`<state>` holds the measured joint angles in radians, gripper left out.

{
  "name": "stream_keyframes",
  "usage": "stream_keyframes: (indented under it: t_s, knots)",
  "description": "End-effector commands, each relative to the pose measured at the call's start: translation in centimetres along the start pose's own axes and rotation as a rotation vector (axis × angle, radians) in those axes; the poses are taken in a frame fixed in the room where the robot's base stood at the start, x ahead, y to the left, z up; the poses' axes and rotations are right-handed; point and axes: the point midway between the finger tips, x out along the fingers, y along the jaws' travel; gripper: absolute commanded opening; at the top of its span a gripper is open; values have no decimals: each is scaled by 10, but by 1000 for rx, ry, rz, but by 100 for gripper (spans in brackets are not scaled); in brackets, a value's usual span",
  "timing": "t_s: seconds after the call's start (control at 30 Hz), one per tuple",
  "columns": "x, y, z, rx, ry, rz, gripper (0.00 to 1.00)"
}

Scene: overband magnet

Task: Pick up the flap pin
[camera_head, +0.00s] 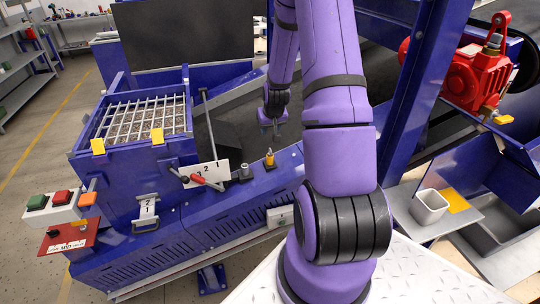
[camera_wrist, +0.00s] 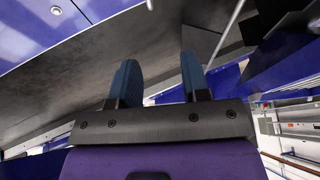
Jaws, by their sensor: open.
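A small pin with a yellow-orange top (camera_head: 269,158) stands on the blue machine ledge, right of a short grey fitting (camera_head: 245,172). It looks like the flap pin, but it is too small to be sure. My gripper (camera_head: 273,129) hangs above and a little beyond it in the head view, apart from it. In the wrist view my gripper (camera_wrist: 160,88) shows two separated fingers with nothing between them. No pin can be made out in the wrist view.
A numbered white plate (camera_head: 207,174) with a red-handled lever (camera_head: 197,179) is left of the pin. A barred hopper (camera_head: 140,117) stands farther left. A blue post (camera_head: 428,75) and red motor (camera_head: 462,75) are at right. A white cup (camera_head: 429,207) sits on a grey shelf.

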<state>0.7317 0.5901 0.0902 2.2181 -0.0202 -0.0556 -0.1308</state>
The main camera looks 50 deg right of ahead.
Motion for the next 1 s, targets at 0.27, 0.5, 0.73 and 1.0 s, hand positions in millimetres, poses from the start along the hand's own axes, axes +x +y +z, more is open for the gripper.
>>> stream_keyframes:
  t_s: [0.27,0.5,0.73,1.0]
  knots:
    - [36,19,11,33,-3,6,43]
    - [68,19,12,34,-4,6,43]
    - [87,19,12,33,-2,6,43]
    - [112,13,16,32,-4,6,43]
